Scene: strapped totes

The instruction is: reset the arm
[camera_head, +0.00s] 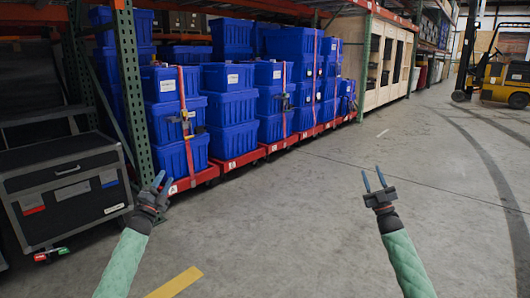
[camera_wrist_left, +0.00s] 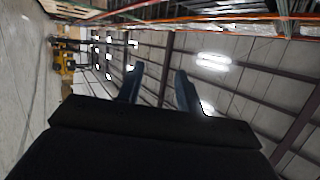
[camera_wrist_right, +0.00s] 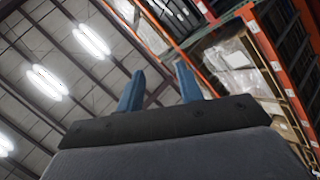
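My left gripper (camera_head: 161,183) is raised in front of the green rack post at the lower left of the head view. Its two blue fingers stand apart with nothing between them, as the left wrist view (camera_wrist_left: 158,90) also shows. My right gripper (camera_head: 374,181) is raised over the open floor right of centre. Its fingers are apart and empty, also in the right wrist view (camera_wrist_right: 160,88). Both grippers point up and away from me. Blue totes (camera_head: 229,107) stand stacked with orange straps (camera_head: 186,125) on red dollies (camera_head: 238,161), beyond the grippers.
A black case (camera_head: 70,185) stands at the far left beside the green rack post (camera_head: 131,90). A wooden shelf unit (camera_head: 383,62) stands behind the totes. A yellow forklift (camera_head: 495,77) is at the far right. The concrete floor (camera_head: 300,225) in the middle is clear.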

